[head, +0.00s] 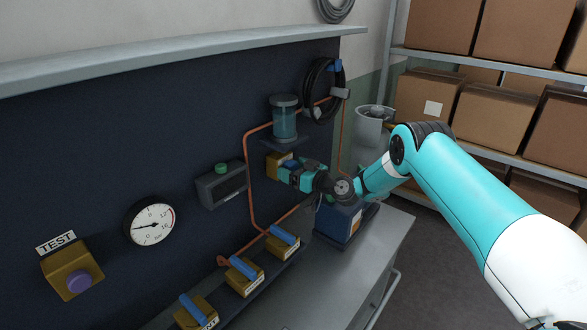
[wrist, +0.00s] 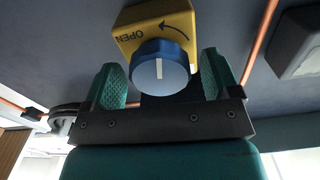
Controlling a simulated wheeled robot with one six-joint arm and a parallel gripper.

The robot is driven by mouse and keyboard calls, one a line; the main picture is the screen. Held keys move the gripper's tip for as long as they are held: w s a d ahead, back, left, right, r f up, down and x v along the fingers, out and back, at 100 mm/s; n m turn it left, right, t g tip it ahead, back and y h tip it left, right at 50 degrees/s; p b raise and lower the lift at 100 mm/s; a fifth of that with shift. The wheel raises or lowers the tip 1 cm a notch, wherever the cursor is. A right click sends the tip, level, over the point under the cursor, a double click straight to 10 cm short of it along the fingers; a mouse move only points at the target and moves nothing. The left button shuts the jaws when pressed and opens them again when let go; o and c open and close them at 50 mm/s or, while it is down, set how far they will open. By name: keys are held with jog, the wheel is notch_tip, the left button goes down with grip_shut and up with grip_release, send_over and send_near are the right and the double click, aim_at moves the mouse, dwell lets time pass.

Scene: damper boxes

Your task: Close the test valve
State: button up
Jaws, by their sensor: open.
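The TEST sign (head: 56,242) is on the dark panel at the left in the head view. Below it is a yellow box (head: 62,264) with a purple knob (head: 79,280); my gripper is far from it. My gripper (head: 285,170) is open at another yellow box (head: 273,165) farther right. In the wrist view, a blue knob (wrist: 160,72) with a white line sits between my open jaws (wrist: 162,88), with a gap on each side. Its yellow box (wrist: 155,28) reads OPEN with a curved arrow, upside down. How deep the knob sits between the jaws is unclear.
A round gauge (head: 150,223) and a grey box with a green button (head: 221,190) lie between the TEST box and my gripper. Copper pipe (head: 250,190) runs along the panel. Several yellow blocks with blue levers (head: 244,268) stand low. A glass cylinder (head: 285,122) is above my gripper.

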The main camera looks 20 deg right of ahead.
jog(key=c, duration=0.9)
jog(key=shift+b, duration=0.35)
